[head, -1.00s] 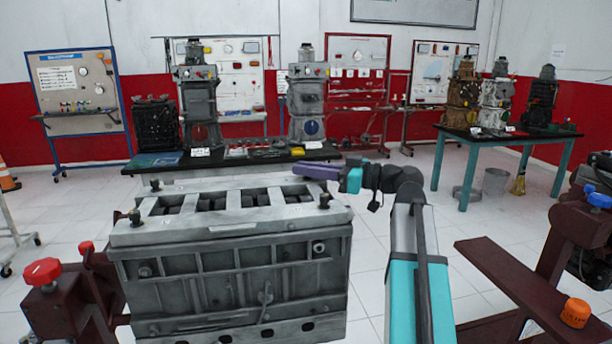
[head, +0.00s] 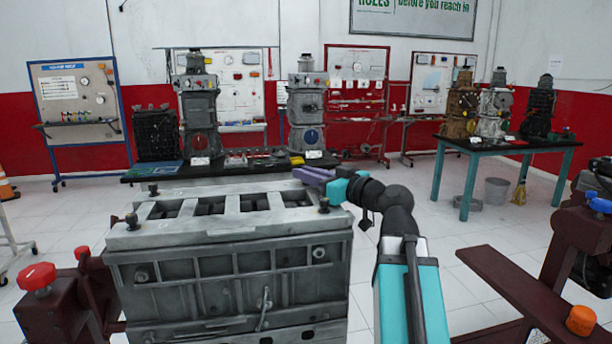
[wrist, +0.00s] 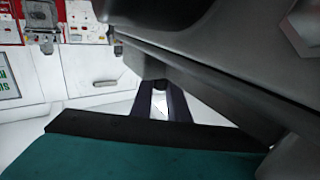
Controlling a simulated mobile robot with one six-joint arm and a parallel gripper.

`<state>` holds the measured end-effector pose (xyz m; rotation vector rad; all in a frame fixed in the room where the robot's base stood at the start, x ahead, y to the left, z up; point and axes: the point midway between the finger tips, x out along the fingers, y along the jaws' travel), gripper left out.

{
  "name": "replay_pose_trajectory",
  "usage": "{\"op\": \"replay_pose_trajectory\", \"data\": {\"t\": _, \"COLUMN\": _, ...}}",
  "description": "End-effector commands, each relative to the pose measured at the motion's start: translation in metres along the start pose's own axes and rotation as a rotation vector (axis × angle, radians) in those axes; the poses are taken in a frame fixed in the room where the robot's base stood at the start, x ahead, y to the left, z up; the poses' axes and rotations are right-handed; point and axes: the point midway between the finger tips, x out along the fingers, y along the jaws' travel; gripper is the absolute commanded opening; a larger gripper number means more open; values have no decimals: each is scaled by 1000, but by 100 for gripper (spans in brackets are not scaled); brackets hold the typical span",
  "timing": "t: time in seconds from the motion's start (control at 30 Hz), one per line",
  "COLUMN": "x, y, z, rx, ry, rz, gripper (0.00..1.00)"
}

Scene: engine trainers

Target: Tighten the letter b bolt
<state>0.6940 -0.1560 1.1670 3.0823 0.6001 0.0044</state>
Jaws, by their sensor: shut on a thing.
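The grey engine block (head: 225,272) stands in front of me with a row of square openings on top. Dark bolts stand at its top corners: front right (head: 323,205), front left (head: 131,221) and back left (head: 153,190). I can read no letters on them. My gripper (head: 308,176), with purple fingers, reaches over the back right corner of the block. In the wrist view, the fingers (wrist: 161,100) are shut on a small dark piece (wrist: 160,86), seemingly the bolt at that corner. Its base is hidden from the head view.
A black table (head: 150,178) with tools and engine trainers stands behind the block. A teal-legged table (head: 465,170) with more engines is at the back right. Red-brown stands flank the block, left (head: 75,300) and right (head: 510,290). White floor shows between them.

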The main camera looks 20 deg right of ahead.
Motion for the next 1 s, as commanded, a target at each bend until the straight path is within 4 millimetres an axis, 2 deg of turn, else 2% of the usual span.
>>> {"op": "replay_pose_trajectory", "data": {"t": 0.23, "x": 0, "y": 1, "z": -1, "rx": 0, "ry": 1, "rz": 2, "gripper": 0}}
{"op": "replay_pose_trajectory", "data": {"t": 0.27, "x": 0, "y": 1, "z": -1, "rx": 0, "ry": 1, "rz": 2, "gripper": 16}}
{"op": "replay_pose_trajectory", "data": {"t": 0.37, "x": 0, "y": 1, "z": -1, "rx": 0, "ry": 1, "rz": 1, "gripper": 33}}
{"op": "replay_pose_trajectory", "data": {"t": 0.77, "x": -2, "y": 0, "z": 0, "rx": 0, "ry": 0, "rz": 0, "gripper": 34}}
{"op": "replay_pose_trajectory", "data": {"t": 1.0, "x": -19, "y": 0, "z": 1, "rx": 0, "ry": 0, "rz": 2, "gripper": 34}}
